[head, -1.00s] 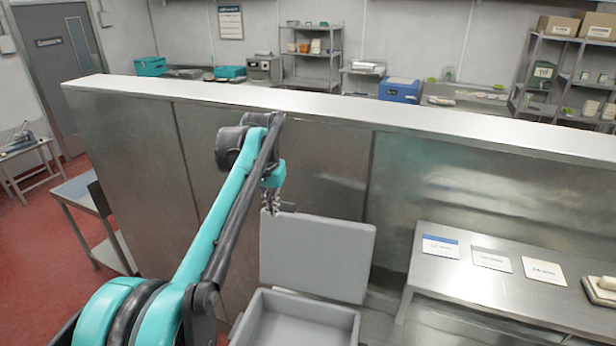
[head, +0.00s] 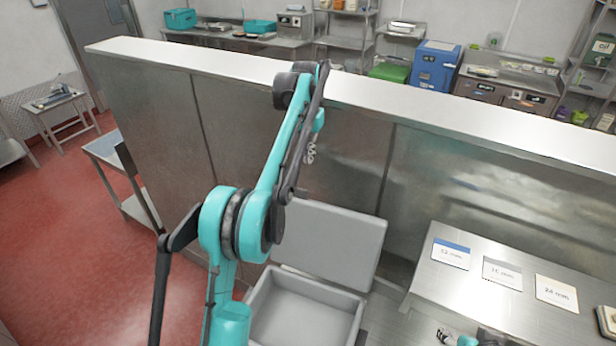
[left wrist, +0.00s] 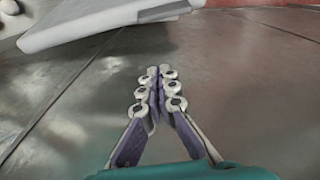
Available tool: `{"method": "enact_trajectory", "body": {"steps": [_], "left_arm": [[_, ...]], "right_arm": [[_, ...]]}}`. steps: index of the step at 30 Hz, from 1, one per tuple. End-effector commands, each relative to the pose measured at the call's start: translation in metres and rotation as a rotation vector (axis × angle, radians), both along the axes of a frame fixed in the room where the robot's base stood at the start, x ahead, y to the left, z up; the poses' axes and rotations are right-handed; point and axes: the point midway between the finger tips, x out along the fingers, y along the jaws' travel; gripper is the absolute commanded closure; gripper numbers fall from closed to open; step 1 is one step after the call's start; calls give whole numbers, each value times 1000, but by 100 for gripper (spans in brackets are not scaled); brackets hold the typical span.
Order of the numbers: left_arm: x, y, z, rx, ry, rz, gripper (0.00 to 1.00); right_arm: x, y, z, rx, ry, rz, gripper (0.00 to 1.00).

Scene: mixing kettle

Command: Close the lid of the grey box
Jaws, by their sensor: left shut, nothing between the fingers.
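The grey box (head: 262,318) stands open at the bottom middle of the head view, its inside empty as far as I see. Its lid (head: 335,245) stands up, leaning back at the rear edge. My left gripper (head: 310,153) is shut and empty, above and behind the lid's upper left corner, close to the steel wall. In the left wrist view the shut fingertips (left wrist: 160,72) point at bare steel, and the lid's edge (left wrist: 110,22) crosses the upper left, apart from the fingers. My right gripper (head: 445,336) shows only partly at the bottom edge.
A steel partition (head: 250,110) with a pale top ledge runs behind the box. A steel table (head: 480,310) to the right carries several label cards (head: 502,272). Red floor (head: 60,230) lies open on the left. My left arm passes left of the box.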

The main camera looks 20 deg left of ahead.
Motion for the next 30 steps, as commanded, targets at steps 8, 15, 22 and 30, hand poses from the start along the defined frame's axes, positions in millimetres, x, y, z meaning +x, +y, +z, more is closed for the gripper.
{"method": "enact_trajectory", "body": {"steps": [8, 15, 22, 30], "left_arm": [[4, 0, -56, 0, -1, 0, 100], [-7, 0, -84, 0, -1, 0, 100], [-29, 0, -79, 0, -1, 0, 100], [-33, 0, -79, 0, -1, 0, 100]], "right_arm": [[0, 0, 1, 0, 0, 0, 45], [0, 0, 7, 0, 0, 0, 45], [0, 0, 11, 0, 0, 0, 45], [0, 0, 12, 0, 0, 0, 45]]}}
